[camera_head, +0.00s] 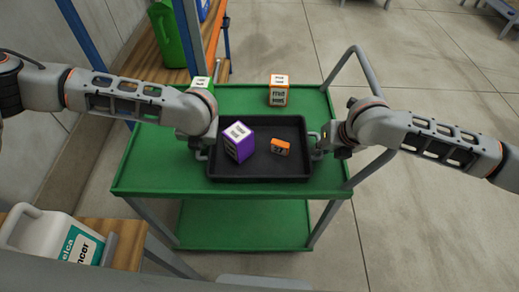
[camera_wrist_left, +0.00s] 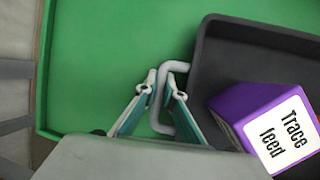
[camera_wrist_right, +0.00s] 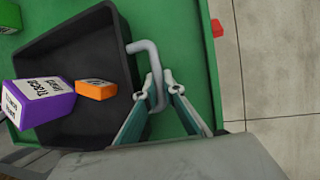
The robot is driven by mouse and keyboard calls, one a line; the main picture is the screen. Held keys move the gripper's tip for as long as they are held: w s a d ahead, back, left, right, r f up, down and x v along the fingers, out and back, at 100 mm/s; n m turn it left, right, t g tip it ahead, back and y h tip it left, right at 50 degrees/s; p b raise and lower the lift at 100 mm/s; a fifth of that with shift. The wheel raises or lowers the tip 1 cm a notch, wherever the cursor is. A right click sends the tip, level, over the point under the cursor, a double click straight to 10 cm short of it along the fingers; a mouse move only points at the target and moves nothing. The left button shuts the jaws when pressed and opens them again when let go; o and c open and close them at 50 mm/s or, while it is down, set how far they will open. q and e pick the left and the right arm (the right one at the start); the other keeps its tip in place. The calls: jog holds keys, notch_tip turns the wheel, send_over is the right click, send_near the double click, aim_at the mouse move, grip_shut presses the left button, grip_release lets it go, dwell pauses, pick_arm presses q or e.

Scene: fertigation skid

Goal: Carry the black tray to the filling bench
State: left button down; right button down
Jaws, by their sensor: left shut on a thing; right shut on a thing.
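The black tray (camera_head: 262,171) is on the top shelf of a green cart, with a purple Trace feed box (camera_head: 238,143) and a small orange box (camera_head: 280,147) in it. My left gripper (camera_head: 203,152) is at the tray's left side, its fingers around the grey left handle, as the left wrist view shows (camera_wrist_left: 162,92). My right gripper (camera_head: 318,146) is at the right side, shut on the grey right handle, seen in the right wrist view (camera_wrist_right: 158,88). The tray looks level; I cannot tell whether it touches the shelf.
The green cart (camera_head: 150,172) has a lower shelf (camera_head: 245,222) and a grey push rail. An orange-and-white box (camera_head: 278,91) and a green-and-white box (camera_head: 202,83) stand behind the tray. A white jug (camera_head: 45,238) is front left; a green can (camera_head: 167,35) stands on wooden shelving. Floor at right is clear.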

pick_arm(q)
jog(key=shift+r, duration=0.15)
pick_arm(e)
jog(key=shift+r, duration=0.15)
